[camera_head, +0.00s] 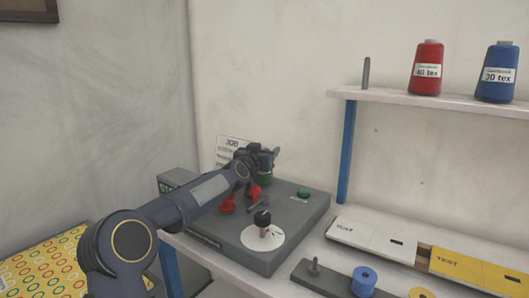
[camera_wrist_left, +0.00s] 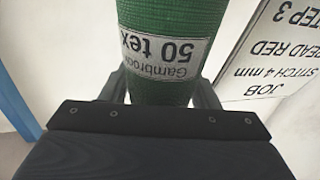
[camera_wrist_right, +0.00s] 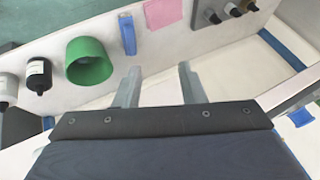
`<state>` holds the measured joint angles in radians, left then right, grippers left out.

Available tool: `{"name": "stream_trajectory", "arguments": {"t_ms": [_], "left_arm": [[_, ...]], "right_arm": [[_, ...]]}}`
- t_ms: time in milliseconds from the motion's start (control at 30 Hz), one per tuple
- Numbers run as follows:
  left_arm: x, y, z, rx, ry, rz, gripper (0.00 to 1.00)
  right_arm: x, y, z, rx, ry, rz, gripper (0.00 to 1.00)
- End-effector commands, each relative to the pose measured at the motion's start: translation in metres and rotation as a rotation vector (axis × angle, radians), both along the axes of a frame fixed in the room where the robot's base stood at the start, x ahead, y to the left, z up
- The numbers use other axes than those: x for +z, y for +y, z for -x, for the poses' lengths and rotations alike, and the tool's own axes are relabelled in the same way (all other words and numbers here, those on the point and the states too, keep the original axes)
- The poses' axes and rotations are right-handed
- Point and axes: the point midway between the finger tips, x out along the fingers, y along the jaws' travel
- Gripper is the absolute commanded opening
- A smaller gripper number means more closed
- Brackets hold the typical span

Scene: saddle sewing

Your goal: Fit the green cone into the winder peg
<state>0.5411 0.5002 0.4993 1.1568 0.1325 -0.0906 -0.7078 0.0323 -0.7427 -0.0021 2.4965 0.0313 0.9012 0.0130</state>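The green cone (camera_wrist_left: 165,65) stands between the fingers of my left gripper (camera_wrist_left: 162,95) in the left wrist view, its "50 tex" label upside down. In the head view a little of the green cone (camera_head: 264,179) shows under my left gripper (camera_head: 264,160), at the back of the grey machine (camera_head: 285,252). My arm hides part of the machine, and I cannot tell whether the cone touches it. I cannot tell for sure which post is the winder peg. My right gripper (camera_wrist_right: 158,85) is open and empty in the right wrist view.
The machine carries red parts (camera_head: 227,204), a green button (camera_head: 303,193) and a white disc (camera_head: 278,238). A bare peg (camera_head: 366,73) and red (camera_head: 426,68) and blue (camera_head: 496,72) cones stand on the shelf. Bobbins (camera_head: 364,281) are at front right. A green cup (camera_wrist_right: 88,62) shows near my right gripper.

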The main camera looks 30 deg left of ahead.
Motion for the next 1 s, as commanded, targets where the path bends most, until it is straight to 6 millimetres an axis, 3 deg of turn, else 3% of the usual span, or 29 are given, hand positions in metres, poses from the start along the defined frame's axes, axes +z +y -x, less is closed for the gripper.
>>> {"name": "stream_trajectory", "arguments": {"t_ms": [33, 133, 467, 567, 700, 1000], "left_arm": [[-0.007, -0.001, -0.001, -0.003, 0.012, 0.004, 0.62], [-0.008, -0.001, -0.001, -0.004, 0.013, 0.005, 0.74], [-0.008, -0.001, -0.001, -0.006, 0.019, 0.007, 0.74], [0.004, -0.002, -0.001, -0.006, 0.016, 0.004, 0.74], [0.037, -0.002, 0.0, -0.003, 0.003, -0.002, 0.74], [0.097, -0.028, 0.044, -0.003, -0.001, -0.003, 0.74]], "right_arm": [[0.0, 0.0, 0.0, 0.0, 0.0, 0.0, 0.36], [-0.001, 0.0, 0.0, 0.0, 0.0, 0.0, 0.36], [0.001, 0.0, 0.0, 0.0, 0.0, 0.0, 0.36], [0.006, 0.0, 0.0, 0.0, 0.0, 0.0, 0.36], [0.018, 0.0, 0.0, 0.0, 0.0, 0.0, 0.36], [0.039, 0.0, 0.0, 0.0, 0.0, 0.0, 0.36]]}}
